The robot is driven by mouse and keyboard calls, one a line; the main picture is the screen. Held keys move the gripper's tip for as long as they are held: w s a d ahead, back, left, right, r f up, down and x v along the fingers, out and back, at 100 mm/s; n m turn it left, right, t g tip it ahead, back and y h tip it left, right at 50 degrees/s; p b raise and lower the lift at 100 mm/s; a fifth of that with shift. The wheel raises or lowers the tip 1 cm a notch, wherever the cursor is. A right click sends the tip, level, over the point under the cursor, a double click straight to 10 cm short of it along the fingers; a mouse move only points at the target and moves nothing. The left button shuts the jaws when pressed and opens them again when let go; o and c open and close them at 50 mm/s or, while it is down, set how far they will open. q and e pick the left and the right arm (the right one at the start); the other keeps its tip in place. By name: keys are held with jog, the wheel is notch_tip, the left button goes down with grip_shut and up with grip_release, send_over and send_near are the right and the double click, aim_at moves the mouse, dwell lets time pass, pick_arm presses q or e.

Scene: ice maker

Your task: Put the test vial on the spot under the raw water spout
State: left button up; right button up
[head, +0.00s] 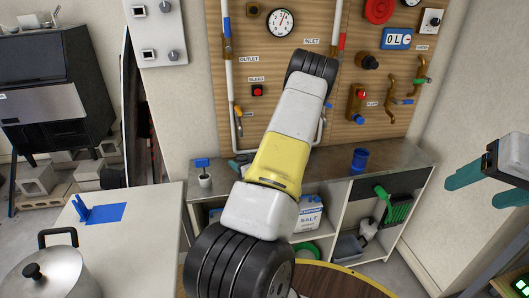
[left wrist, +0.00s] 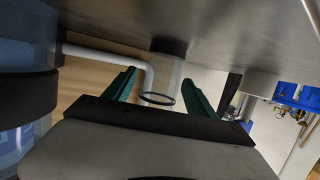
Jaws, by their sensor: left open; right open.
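In the left wrist view my left gripper (left wrist: 157,76) is open, with its green fingers on either side of a clear tube with a dark ring rim, which looks like the test vial (left wrist: 158,99). The vial's far end meets a dark piece by the grey metal surface; I cannot tell whether the fingers touch it. A white bent pipe (left wrist: 110,52), possibly the raw water spout, passes beside it. In the head view my left arm covers the middle of the counter, so the vial and the spot are hidden. My right gripper (head: 486,174) is open and empty at the right.
The metal counter (head: 410,154) carries a blue cup (head: 360,159) and a small white pot with a blue tag (head: 204,178). Behind is a wooden board (head: 350,85) with pipes and valves. A pot (head: 52,272) and a blue square (head: 106,213) are on the left table.

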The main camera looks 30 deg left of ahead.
pick_arm(q)
jog(key=v, duration=1.1)
jog(key=shift+d+r, duration=0.1)
jog(key=shift+s+d+r, duration=0.1)
jog(key=shift+s+d, duration=0.05)
jog(key=shift+d, duration=0.1)
jog(key=shift+d+r, duration=0.1)
jog(key=shift+d, duration=0.2)
jog(key=w+d+r+m+t+h, duration=0.1)
jog(key=w+d+r+h, duration=0.25)
jog(key=d, duration=0.25)
jog(key=w+d+r+m+t+h, duration=0.1)
jog(key=w+d+r+h, duration=0.1)
jog(key=d+r+h, duration=0.3)
jog(key=s+d+r+m+h, duration=0.25)
jog(key=d+r+h, duration=0.25)
jog(key=d+r, duration=0.35)
jog(key=s+d+r+m+h, duration=0.2)
jog(key=s+d+r+m, duration=0.3)
jog(key=s+r, duration=0.3)
jog(key=s+a+r+m+g, duration=0.1)
jog(key=s+r+m+g, duration=0.1)
jog(key=s, duration=1.2)
jog(key=shift+s+r+m+g, duration=0.3)
jog(key=shift+r+m, duration=0.3)
jog(key=shift+m, duration=0.15)
